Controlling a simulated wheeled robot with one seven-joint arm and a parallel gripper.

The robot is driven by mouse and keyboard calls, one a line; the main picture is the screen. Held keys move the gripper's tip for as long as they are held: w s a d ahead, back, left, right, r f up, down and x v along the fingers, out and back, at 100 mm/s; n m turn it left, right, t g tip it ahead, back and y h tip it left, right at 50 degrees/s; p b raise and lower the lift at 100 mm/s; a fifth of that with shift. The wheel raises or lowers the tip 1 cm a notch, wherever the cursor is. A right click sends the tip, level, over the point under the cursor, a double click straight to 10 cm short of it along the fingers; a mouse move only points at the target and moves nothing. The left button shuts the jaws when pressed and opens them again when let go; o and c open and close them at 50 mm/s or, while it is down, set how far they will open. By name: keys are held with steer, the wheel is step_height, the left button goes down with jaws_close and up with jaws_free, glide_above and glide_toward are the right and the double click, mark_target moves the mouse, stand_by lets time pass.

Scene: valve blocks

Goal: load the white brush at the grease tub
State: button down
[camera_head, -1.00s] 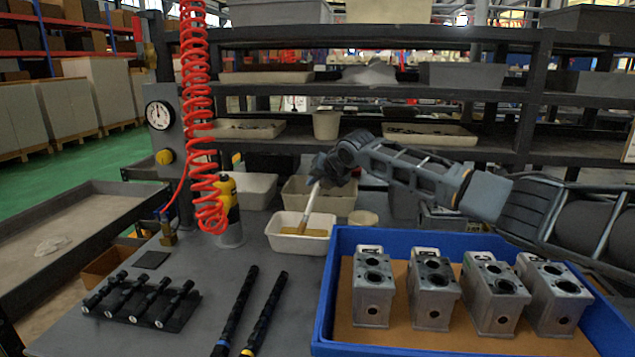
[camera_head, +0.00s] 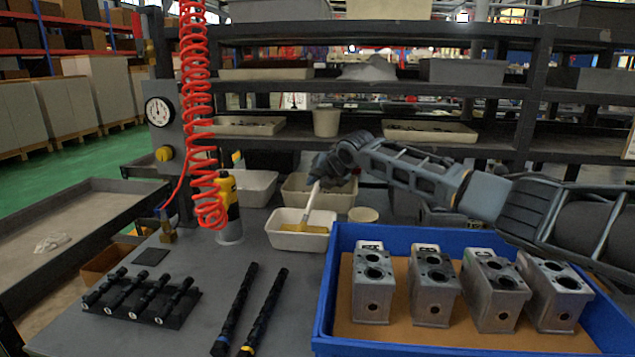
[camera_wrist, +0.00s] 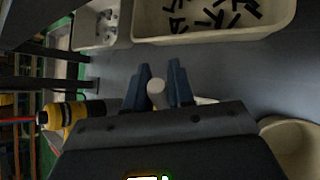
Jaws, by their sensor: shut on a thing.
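My gripper (camera_head: 326,172) is shut on the white brush (camera_head: 311,202), gripping its pale handle. The brush slants down into a white tub (camera_head: 286,239) that holds a yellowish-brown substance, seemingly the grease (camera_head: 318,229). The brush's lower end is at the grease by the tub's right side; whether the bristles touch it is hard to tell. In the wrist view the round end of the brush handle (camera_wrist: 157,92) shows between the two dark fingers, and the gripper body hides most of the tub.
A blue tray (camera_head: 482,343) with several metal valve blocks (camera_head: 373,290) stands at the right. A yellow tool (camera_head: 229,207) under the red coiled hose stands left of the tub. A round pale cup (camera_head: 363,214) and a beige bin (camera_head: 340,201) are close by. Dark rods (camera_head: 236,307) lie in front.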

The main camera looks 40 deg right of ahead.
steer(key=shift+r, duration=0.1)
stand_by(0.3)
step_height(320, 180, up, 7)
steer(key=p, duration=0.4)
steer(key=shift+p, duration=0.35)
stand_by(0.7)
